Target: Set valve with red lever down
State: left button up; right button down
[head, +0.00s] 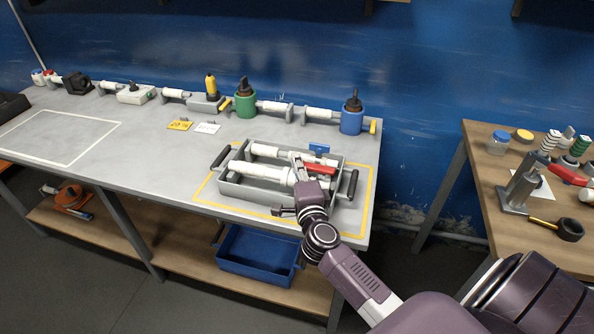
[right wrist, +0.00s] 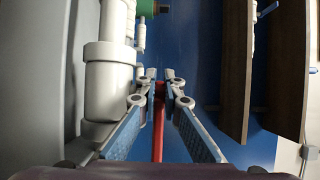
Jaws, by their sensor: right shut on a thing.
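My right gripper (head: 300,168) is at the right end of a grey tray (head: 243,196) with black handles. A red lever (head: 321,170) shows beside its fingers, over the tray. In the right wrist view the fingers (right wrist: 160,84) are shut on the valve with the red lever (right wrist: 158,135), and the lever runs between them. A white pipe assembly (right wrist: 107,85) stands just left of the fingers there. Most of the valve body is hidden by my gripper, so I cannot tell whether it touches the tray. My left gripper is not in view.
White pipes (head: 258,172) lie in the tray, inside a yellow outline. A green-based device (head: 245,101) and a blue-based one (head: 351,121) stand behind it. A wooden table (head: 490,175) with tools is at right. The bench's left part, inside a white outline, is clear.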

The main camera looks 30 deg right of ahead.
jog(key=shift+f, duration=0.55)
jog(key=shift+f, duration=0.2)
jog(key=c, duration=2.1)
grip_release()
